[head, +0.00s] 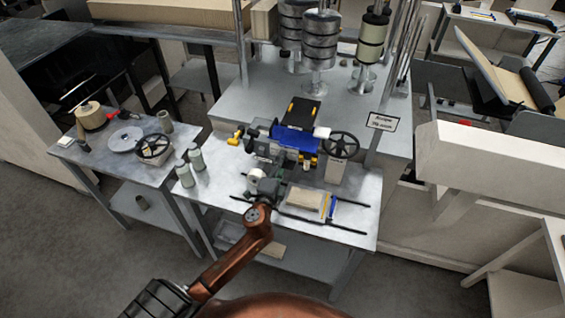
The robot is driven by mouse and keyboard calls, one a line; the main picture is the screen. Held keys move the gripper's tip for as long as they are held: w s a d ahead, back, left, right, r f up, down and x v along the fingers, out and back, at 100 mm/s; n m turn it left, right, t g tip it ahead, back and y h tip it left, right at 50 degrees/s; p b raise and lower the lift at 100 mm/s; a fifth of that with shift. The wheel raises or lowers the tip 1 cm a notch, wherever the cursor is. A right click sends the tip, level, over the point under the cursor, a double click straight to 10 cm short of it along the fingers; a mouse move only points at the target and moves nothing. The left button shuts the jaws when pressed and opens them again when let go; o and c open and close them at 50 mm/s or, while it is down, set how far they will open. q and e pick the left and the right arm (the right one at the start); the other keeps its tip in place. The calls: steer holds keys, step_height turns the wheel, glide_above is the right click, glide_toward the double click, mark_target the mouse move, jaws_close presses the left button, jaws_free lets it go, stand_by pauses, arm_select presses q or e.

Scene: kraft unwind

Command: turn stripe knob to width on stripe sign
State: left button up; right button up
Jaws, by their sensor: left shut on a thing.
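The stripe sign (383,121) is a small white card with a dark border at the right of the machine; its lettering is too small to read surely. The machine (296,138) has a blue body and a black handwheel on its right. My left arm reaches up from the bottom. My left gripper (268,186) is at the front of the machine, low over the table, shut on what seems to be the stripe knob, which the gripper mostly hides. A pale round part (256,175) shows just left of the fingers. My right gripper is out of view.
The machine stands on a light metal table (222,180). Grey-green cones (190,168) stand at its left, and a paper pad (305,198) lies at its front right. A side table (95,155) holds a reel and a second handwheel. Stacked rolls (320,40) stand behind.

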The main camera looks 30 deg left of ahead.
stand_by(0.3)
arm_select(q)
steer(key=o, duration=1.1)
steer(key=shift+o, duration=0.2)
steer(key=v, duration=1.2)
